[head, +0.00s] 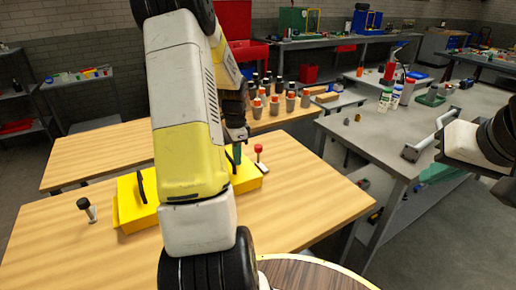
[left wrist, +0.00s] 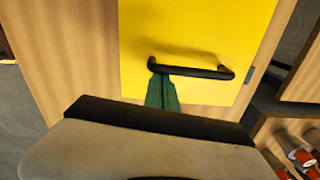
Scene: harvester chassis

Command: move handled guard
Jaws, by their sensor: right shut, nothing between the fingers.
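The yellow handled guard (head: 128,204) lies on the near wooden table, partly hidden behind my left arm. One black handle (head: 141,186) shows at its left part. The left wrist view shows another black handle (left wrist: 200,72) on the yellow top (left wrist: 210,30). My left gripper (head: 237,153) is over the guard's right part. Its green fingers (left wrist: 162,92) reach the left end of that handle and look close together; I cannot tell whether they grip it. My right gripper (head: 436,173) is at the right edge, shut and empty, away from the guard.
A black-and-white knob-topped piece (head: 87,208) stands left of the guard, and a red-topped one (head: 259,154) right of it. Several orange-topped cylinders (head: 275,106) stand on the far wooden table. A grey workbench (head: 370,128) is at right. The near table's front left is clear.

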